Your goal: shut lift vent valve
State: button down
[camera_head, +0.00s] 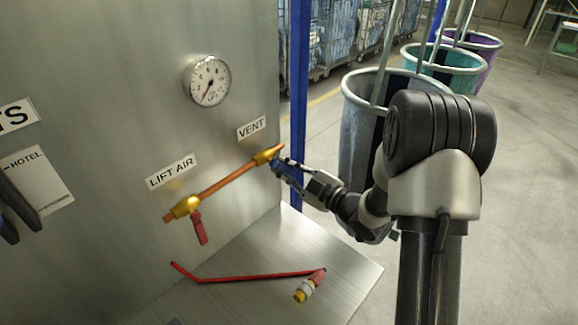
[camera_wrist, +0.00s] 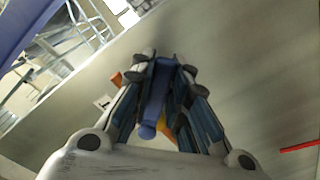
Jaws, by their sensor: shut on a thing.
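The vent valve (camera_head: 266,156) is a brass body at the right end of a copper pipe, below the VENT label (camera_head: 252,127). Its blue lever (camera_wrist: 157,92) lies lengthwise between my fingers in the wrist view. My gripper (camera_head: 279,168) is at the valve and shut on this lever; it also shows in the wrist view (camera_wrist: 162,72). In the head view my fingers cover most of the lever, so its exact angle to the pipe is hard to tell. A little brass (camera_wrist: 160,140) shows behind the fingers in the wrist view.
The lift air valve (camera_head: 186,207) has a red lever (camera_head: 200,228) hanging down. A pressure gauge (camera_head: 207,81) is above. A red hose (camera_head: 250,277) lies on the metal shelf (camera_head: 345,268). A blue post (camera_head: 298,110) and a grey sling bag (camera_head: 358,140) stand behind my gripper.

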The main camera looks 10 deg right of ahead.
jog(key=shift+s+a+f+m, duration=0.3)
jog(key=shift+s+a+m, duration=0.25)
jog(key=shift+m, duration=0.9)
jog(key=shift+s+a+f+m, duration=0.35)
jog(key=shift+a+m, duration=0.35)
jog(key=shift+m, duration=0.7)
jog(key=shift+s+a+f+m, duration=0.25)
jog(key=shift+s+a+m, duration=0.35)
jog(key=shift+m, duration=0.85)
jog(key=shift+w+a, duration=0.1)
jog(key=c, duration=1.5)
grip_release()
jog(key=v, duration=1.2)
